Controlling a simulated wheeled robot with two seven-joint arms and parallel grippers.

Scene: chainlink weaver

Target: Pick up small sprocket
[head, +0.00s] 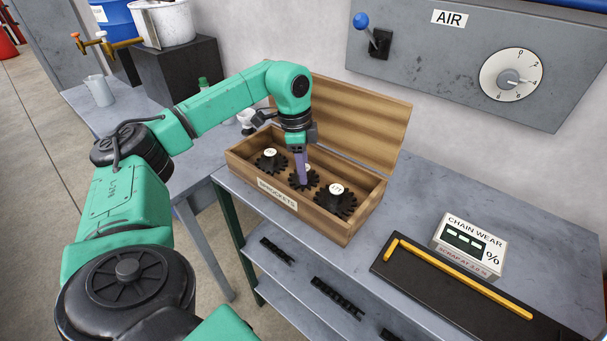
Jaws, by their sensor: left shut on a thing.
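An open wooden box labelled SPROCKETS (318,222) stands on the grey bench and holds three dark toothed sprockets. The left sprocket (265,165) and the larger right sprocket (345,205) each have a hub with a white label, too small to read. The middle sprocket (312,184) looks about as small as the left one or slightly smaller. My left gripper (303,179) points down into the box and is shut on the middle sprocket, covering its hub. The sprocket is still low in the box, and I cannot tell whether it touches the floor of it. My right gripper is out of view.
The box lid (350,110) stands open behind my gripper. A chain wear gauge box (468,245) and a black mat (420,285) with a yellow tool (465,280) lie to the right. Chain pieces (337,297) lie on the shelf below. Bench space between box and mat is free.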

